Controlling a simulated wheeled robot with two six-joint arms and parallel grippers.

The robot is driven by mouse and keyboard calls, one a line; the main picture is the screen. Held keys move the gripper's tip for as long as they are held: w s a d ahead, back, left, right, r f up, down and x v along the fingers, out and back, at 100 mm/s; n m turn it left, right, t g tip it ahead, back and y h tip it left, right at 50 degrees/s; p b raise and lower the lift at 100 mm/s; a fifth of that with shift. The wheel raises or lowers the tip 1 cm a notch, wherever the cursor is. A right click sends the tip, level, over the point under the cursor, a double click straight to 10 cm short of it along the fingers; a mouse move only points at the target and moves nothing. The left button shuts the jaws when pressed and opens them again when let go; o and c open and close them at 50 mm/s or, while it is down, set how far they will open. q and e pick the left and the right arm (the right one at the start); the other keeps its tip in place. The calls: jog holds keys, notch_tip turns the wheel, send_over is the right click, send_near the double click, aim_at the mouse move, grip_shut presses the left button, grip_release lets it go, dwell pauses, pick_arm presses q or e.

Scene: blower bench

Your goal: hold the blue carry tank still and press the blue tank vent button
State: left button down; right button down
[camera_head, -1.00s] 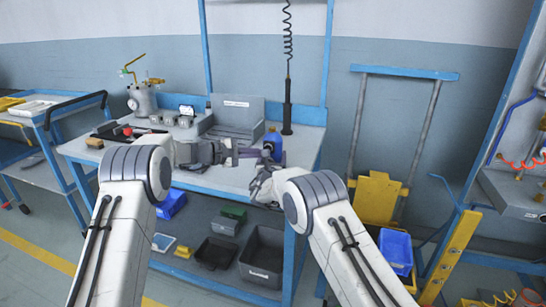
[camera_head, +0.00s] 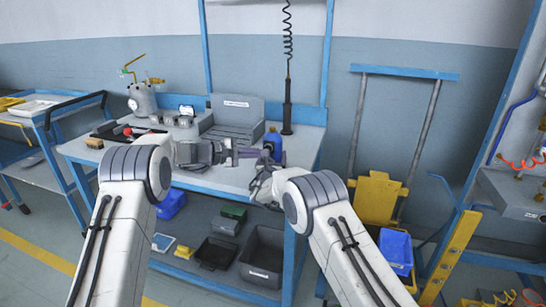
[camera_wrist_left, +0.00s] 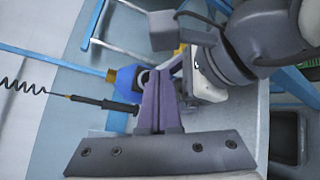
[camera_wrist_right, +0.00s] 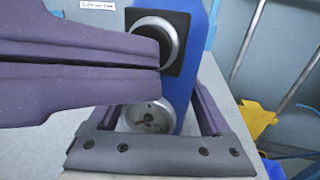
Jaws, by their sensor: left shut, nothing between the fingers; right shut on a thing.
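The blue carry tank (camera_head: 272,145) stands near the right end of the bench top. It fills the middle of the right wrist view (camera_wrist_right: 192,75) and partly shows in the left wrist view (camera_wrist_left: 124,82). My right gripper (camera_wrist_right: 160,112) is shut on the tank, its fingers on either side. On the tank, a round dark button with a silver ring (camera_wrist_right: 151,40) sits on a black plate, above a metal disc (camera_wrist_right: 148,118). My left gripper (camera_wrist_left: 157,74) is shut and empty. Its fingertips overlap the button's lower left edge; contact cannot be told.
A grey stepped block (camera_head: 233,117) and a black rod on a coiled cord (camera_head: 287,110) stand behind the tank. A metal canister with brass fittings (camera_head: 142,98) is at the bench's far left. Bins sit on the lower shelf. A yellow-based trolley (camera_head: 377,195) stands to the right.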

jog(key=shift+r, duration=0.1)
dwell(0.5)
pick_arm(q)
jog(key=shift+w+d, duration=0.15)
jog(key=shift+w, duration=0.25)
jog(key=shift+s, duration=0.4)
jog(key=s+a, duration=0.2)
jog(key=s, duration=0.3)
jog(key=shift+s+a, duration=0.15)
jog(key=shift+s, duration=0.2)
dwell(0.4)
